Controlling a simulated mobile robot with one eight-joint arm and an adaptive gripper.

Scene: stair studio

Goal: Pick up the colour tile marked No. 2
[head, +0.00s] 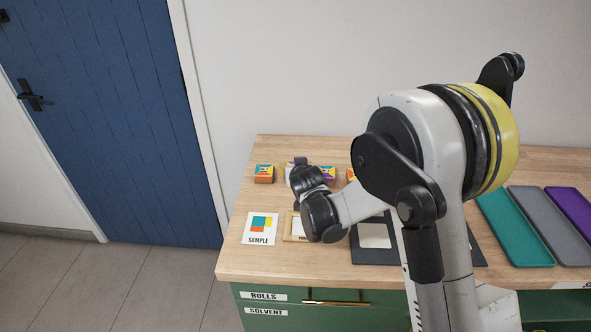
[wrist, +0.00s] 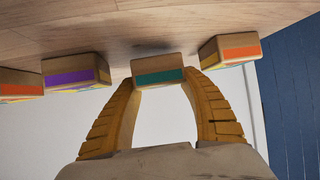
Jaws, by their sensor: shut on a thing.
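Several small tiles with coloured faces stand in a row at the back of the wooden worktop. In the wrist view, which is upside down, my gripper (wrist: 163,105) is shut with its yellow fingers on either side of a teal-edged tile (wrist: 160,70). I cannot tell whether this tile is clear of the wood. An orange-edged tile (wrist: 230,50) is to its right, a purple-edged one (wrist: 77,72) to its left, and another orange-edged one (wrist: 20,85) at the far left. No number is readable. In the head view my wrist mostly hides the held tile.
The worktop (head: 245,262) also bears a SAMPLE card (head: 260,229), a wooden frame (head: 293,232) and a dark mat (head: 367,256) with a pale square. Teal (head: 515,228), grey (head: 552,226) and purple (head: 573,207) trays lie at the right. A wall is behind.

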